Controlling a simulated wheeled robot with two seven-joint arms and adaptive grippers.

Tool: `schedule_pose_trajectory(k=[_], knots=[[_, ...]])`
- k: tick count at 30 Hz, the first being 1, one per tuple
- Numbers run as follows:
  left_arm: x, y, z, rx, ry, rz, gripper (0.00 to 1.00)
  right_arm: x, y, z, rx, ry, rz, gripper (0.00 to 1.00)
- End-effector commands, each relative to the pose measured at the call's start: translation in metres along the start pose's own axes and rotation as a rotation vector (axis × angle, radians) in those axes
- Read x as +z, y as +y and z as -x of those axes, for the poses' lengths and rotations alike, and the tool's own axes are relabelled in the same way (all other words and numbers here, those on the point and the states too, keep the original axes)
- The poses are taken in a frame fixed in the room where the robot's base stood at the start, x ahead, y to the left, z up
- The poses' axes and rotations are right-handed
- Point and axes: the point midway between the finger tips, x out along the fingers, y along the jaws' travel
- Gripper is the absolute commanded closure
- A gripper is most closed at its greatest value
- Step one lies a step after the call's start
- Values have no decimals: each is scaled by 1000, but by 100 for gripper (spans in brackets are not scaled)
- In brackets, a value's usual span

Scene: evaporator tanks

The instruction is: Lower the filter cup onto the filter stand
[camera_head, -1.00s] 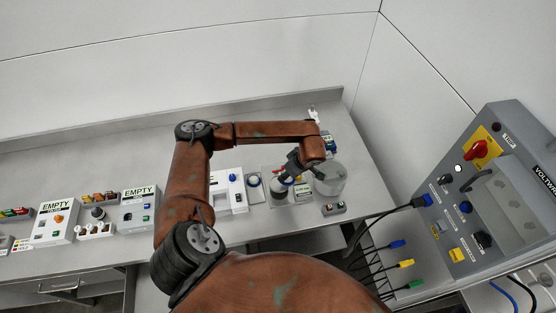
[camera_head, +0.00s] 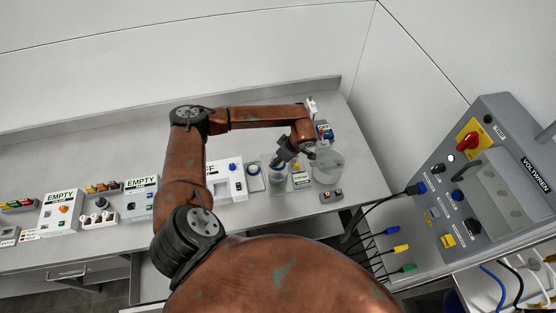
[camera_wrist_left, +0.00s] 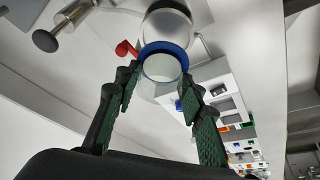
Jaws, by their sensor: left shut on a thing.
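My left gripper (camera_head: 283,160) is over the right part of the bench in the head view. In the left wrist view, it (camera_wrist_left: 160,92) is shut on the filter cup (camera_wrist_left: 163,68), a pale see-through cup with a blue rim. A red lever (camera_wrist_left: 126,48) shows beside the cup. A round shiny metal part (camera_wrist_left: 168,24) lies just past the rim; I cannot tell if it is the filter stand. In the head view the gripper mostly hides the cup and what is beneath, so contact with the stand cannot be told. My right gripper is not in view.
A white unit (camera_head: 228,180) is to the left. A large grey control panel (camera_head: 480,190) with cables stands at the right. The bench's back is clear.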

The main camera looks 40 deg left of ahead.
Motion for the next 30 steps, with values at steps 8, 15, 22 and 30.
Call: schedule_pose_trajectory(k=[8, 15, 22, 30], knots=[[6, 0, -13, 1, -1, 0, 88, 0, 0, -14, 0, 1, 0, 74], [10, 0, -24, 1, -1, 1, 88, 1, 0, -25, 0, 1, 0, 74], [14, 0, -34, 0, 0, 1, 88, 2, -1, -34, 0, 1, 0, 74], [19, 0, -46, 0, 0, 0, 88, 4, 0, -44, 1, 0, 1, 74]])
